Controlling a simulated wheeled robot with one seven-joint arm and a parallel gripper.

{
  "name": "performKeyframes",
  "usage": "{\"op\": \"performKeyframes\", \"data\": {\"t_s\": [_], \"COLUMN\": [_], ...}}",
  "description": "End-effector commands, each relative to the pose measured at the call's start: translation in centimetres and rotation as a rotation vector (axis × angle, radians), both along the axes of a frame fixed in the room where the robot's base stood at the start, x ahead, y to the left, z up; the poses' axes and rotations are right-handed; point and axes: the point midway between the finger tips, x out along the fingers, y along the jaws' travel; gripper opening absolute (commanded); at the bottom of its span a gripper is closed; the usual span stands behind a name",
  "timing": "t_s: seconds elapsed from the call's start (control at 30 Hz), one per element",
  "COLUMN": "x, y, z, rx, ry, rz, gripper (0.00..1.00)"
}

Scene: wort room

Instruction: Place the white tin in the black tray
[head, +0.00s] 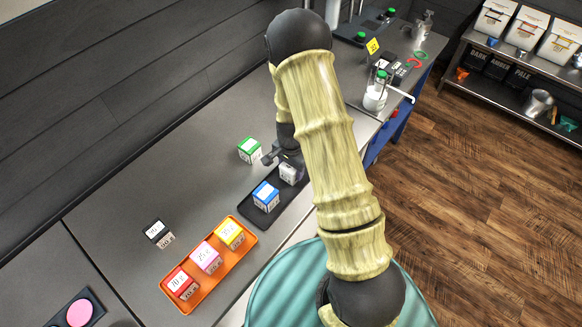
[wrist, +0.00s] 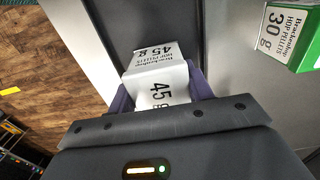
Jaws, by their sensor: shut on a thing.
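The white tin (head: 288,173) is a small box marked 45 g; in the wrist view the white tin (wrist: 160,75) sits between the two fingers. My gripper (head: 284,160) is shut on it, over the far end of the black tray (head: 284,203). In the wrist view my gripper (wrist: 160,92) has a finger on each side of the tin. A blue tin (head: 265,195) stands in the same tray, nearer. Whether the white tin touches the tray floor cannot be told.
A green tin (head: 250,150) stands just left of my gripper. An orange tray (head: 240,250) holds red, pink and yellow tins. A black-topped tin (head: 158,233) stands alone on the steel counter (head: 130,210). A bottle (head: 375,93) stands at the back.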

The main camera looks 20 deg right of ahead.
Motion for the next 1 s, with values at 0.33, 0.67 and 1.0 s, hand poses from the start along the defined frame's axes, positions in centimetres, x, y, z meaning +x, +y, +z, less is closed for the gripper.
{"op": "performKeyframes", "data": {"t_s": [0.33, 0.67, 1.0], "x": [0.0, 0.0, 0.1], "y": [0.0, 0.0, 0.0], "z": [-0.2, 0.2, 4.1], "rx": [0.000, 0.000, 0.000], "ry": [0.000, 0.000, -0.005], "rz": [-0.001, -0.001, 0.000], "gripper": [0.72, 0.72, 0.72]}}
